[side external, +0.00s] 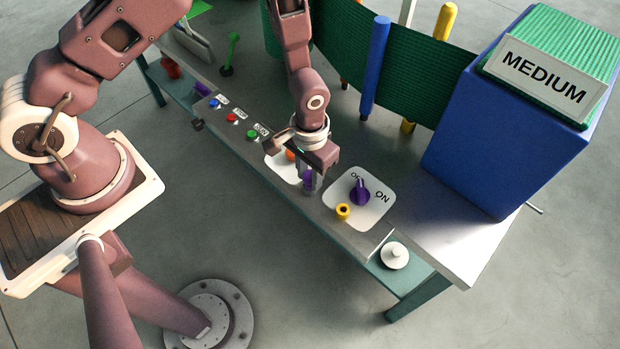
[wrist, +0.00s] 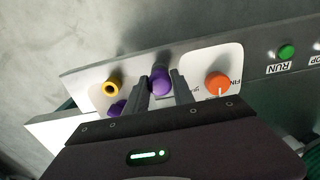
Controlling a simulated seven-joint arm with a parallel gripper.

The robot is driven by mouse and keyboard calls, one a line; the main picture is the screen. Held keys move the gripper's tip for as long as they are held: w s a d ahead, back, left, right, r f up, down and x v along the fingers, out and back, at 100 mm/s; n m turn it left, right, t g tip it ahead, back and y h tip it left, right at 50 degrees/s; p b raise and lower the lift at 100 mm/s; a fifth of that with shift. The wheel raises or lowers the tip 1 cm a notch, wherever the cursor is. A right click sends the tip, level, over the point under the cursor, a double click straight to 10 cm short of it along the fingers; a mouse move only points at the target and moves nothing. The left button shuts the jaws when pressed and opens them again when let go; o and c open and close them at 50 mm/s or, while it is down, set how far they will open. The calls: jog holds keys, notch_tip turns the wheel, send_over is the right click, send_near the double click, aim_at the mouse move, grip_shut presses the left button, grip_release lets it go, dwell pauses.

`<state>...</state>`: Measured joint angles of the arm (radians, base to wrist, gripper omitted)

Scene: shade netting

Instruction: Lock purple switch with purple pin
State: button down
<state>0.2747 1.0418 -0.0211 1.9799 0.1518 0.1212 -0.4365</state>
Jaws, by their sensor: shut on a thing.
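The purple pin (side external: 308,181) is upright between the fingers of my gripper (side external: 312,174), which is shut on it. In the wrist view the pin's rounded purple top (wrist: 161,80) shows between the two fingertips (wrist: 162,88). The purple switch (side external: 360,192) stands on a white plate marked ON, to the right of my gripper. In the wrist view the switch (wrist: 117,107) is partly hidden behind a finger and the gripper body. A yellow hollow cylinder (side external: 343,211) sits on the same plate beside the switch. I cannot tell whether the pin's lower end touches the panel.
An orange knob (wrist: 217,83) on another white plate is close beside my gripper. Green, red and blue buttons (side external: 232,117) line the panel further left. A blue box (side external: 480,150) with a MEDIUM sign stands at right. A white round knob (side external: 394,255) is at the front corner.

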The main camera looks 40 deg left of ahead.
aim_at(310, 175)
jog(key=shift+r, duration=0.65)
jog(key=shift+r, duration=1.9)
jog(key=shift+r, duration=2)
jog(key=shift+d, duration=0.1)
jog(key=d+f, duration=0.2)
jog(key=d, duration=0.7)
jog(key=shift+w+d, duration=0.15)
jog(key=shift+w, duration=0.25)
